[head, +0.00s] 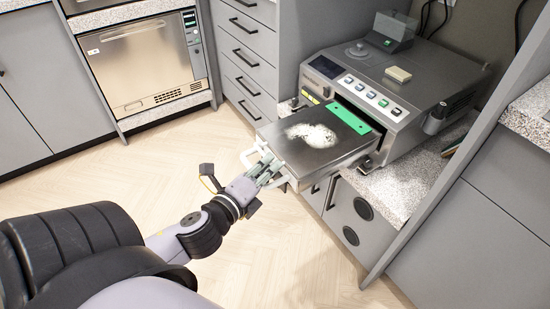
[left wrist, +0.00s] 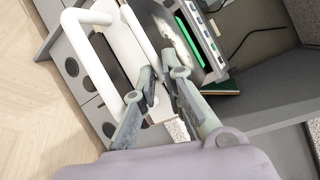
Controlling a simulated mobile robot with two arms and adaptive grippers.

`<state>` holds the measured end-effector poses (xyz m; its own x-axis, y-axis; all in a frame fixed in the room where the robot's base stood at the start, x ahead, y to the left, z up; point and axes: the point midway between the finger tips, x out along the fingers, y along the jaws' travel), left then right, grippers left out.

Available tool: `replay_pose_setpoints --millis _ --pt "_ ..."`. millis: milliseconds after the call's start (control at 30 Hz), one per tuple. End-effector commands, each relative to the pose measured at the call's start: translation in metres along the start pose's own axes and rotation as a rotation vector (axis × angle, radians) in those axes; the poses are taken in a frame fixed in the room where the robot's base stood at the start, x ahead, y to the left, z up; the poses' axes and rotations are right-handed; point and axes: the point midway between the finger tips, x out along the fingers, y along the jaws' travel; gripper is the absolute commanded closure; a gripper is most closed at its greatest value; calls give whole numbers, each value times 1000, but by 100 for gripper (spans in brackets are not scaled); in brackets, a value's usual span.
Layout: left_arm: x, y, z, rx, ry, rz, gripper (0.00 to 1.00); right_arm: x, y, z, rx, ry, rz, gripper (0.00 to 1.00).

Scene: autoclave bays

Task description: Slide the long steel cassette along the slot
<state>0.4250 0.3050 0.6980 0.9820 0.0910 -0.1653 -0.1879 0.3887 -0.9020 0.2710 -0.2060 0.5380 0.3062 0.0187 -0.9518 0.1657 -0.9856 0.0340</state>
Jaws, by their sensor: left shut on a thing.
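The steel cassette (head: 318,139) is a flat, long box with a bright white glare patch on its lid and a green strip (head: 346,119) near its inner end. It sticks partly out of the front slot of the grey autoclave (head: 395,95); its inner end is hidden inside. White tube handles (head: 253,157) are at its outer end. My left gripper (head: 266,173) is at this outer end, shut on the white handle. In the left wrist view the gripper fingers (left wrist: 163,90) are on either side of a white bar. My right gripper is not in view.
The autoclave stands on a speckled counter (head: 400,180) inside a grey bay, with a side panel (head: 455,150) at its right. Grey drawers (head: 245,55) and a built-in steel oven (head: 140,65) are at the back left. The wood floor (head: 290,250) before the bay is clear.

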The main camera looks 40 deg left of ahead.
Motion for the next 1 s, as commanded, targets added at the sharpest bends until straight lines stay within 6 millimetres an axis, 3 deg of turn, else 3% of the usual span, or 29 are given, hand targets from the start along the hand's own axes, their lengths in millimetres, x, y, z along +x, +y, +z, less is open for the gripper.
replay_pose_setpoints --millis 300,600,633,1000 --pt "-17 6 6 -2 2 1 100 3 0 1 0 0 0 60" --pt "-19 7 6 -2 1 1 100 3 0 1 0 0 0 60" --pt "-19 7 6 -2 1 2 89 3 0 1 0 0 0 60" --pt "-18 6 7 0 1 1 66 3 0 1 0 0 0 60"
